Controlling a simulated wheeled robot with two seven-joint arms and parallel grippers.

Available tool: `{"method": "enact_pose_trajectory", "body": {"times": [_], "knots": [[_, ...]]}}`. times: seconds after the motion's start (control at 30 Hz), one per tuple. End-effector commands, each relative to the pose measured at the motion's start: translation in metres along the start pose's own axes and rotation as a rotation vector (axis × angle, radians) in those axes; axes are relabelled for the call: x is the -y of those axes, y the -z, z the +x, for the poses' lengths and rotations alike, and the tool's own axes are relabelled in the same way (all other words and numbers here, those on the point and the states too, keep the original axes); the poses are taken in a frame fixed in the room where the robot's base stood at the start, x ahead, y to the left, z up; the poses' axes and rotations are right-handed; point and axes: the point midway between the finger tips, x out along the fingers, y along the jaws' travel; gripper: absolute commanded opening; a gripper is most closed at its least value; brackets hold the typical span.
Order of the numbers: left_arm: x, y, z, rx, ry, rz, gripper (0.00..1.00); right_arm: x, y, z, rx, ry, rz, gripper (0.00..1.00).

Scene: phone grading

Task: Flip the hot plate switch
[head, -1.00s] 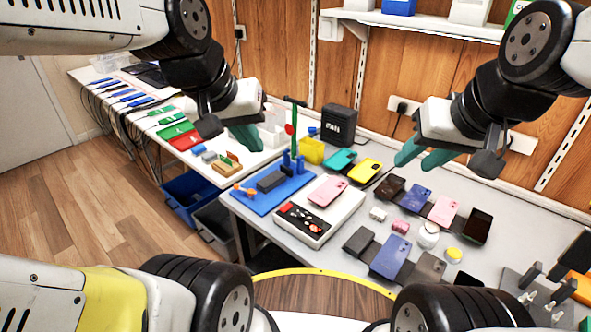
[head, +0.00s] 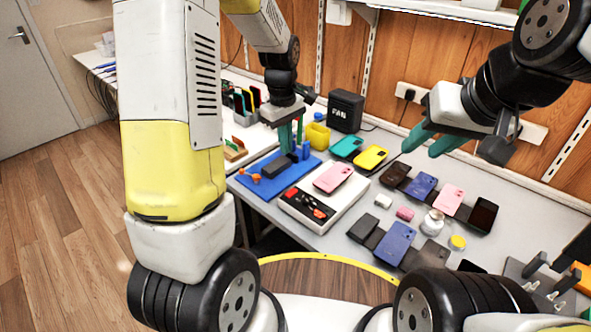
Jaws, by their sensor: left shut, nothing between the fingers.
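The hot plate (head: 345,205) is a white box on the grey bench, with a pink phone (head: 333,178) lying on its top. Its black front panel (head: 305,207) carries a red part (head: 291,192) at its left end, which looks like the switch, and some small red and white marks. My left gripper (head: 291,152) points down above the blue mat, behind and left of the hot plate, shut and empty, apart from the panel. My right gripper (head: 421,152) hangs above the back right of the bench, green fingers apart and empty.
The blue mat (head: 262,190) holds a dark block and blue posts close to my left fingertips. A yellow bin (head: 317,136) and a black FAN box (head: 345,110) stand behind. Several phones lie to the right. A white jar (head: 432,223) stands among them.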

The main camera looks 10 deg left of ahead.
Motion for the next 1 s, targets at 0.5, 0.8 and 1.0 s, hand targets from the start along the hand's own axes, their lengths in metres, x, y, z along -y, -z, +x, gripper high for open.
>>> {"method": "enact_pose_trajectory", "body": {"times": [0.5, 0.8, 1.0], "knots": [[-0.01, 0.006, 0.03, 0.002, 0.051, -0.084, 0.0, 0.0, 0.0, 0.0, 0.0, 0.0, 0.0, 0.35], [-0.008, 0.006, 0.047, 0.003, 0.055, -0.083, 0.0, 0.0, 0.0, 0.0, 0.0, 0.0, 0.0, 0.35], [-0.005, 0.005, 0.087, 0.005, 0.057, -0.083, 0.0, 0.0, 0.0, 0.0, 0.0, 0.0, 0.0, 0.35]]}}
